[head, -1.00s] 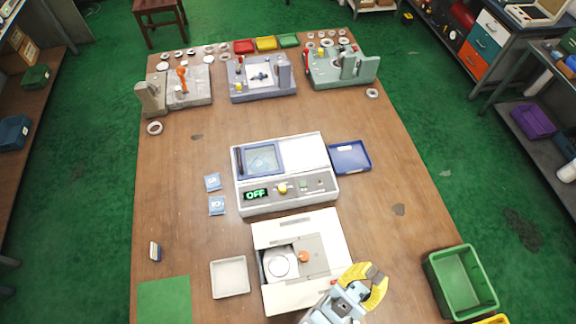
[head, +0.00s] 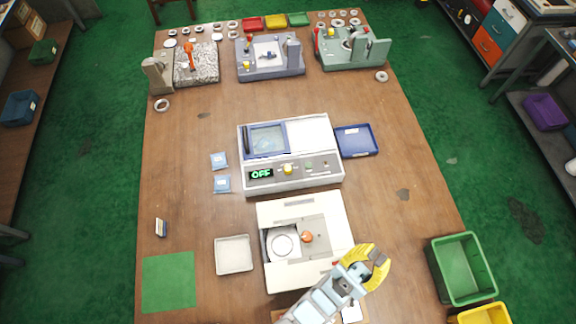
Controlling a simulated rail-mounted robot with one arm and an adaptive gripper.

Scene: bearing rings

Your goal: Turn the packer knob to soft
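The packer (head: 322,180) is a light grey box in the middle of the table, with a blue-framed window on its top left. Its front panel has a green display (head: 261,174) reading OFF. The yellow packer knob (head: 288,169) sits just right of the display. My gripper (head: 377,262), with yellow fingers, is at the lower right, over the right edge of the cream machine and well short of the knob. Its fingers are spread apart with nothing seen between them. The knob's pointer is too small to read.
A cream machine (head: 283,213) with an orange knob stands in front of the packer. A blue tray (head: 356,141) lies right of the packer, two blue packets (head: 222,184) left. A grey tray (head: 234,254) and green bin (head: 461,268) are nearby. The table's right side is mostly clear.

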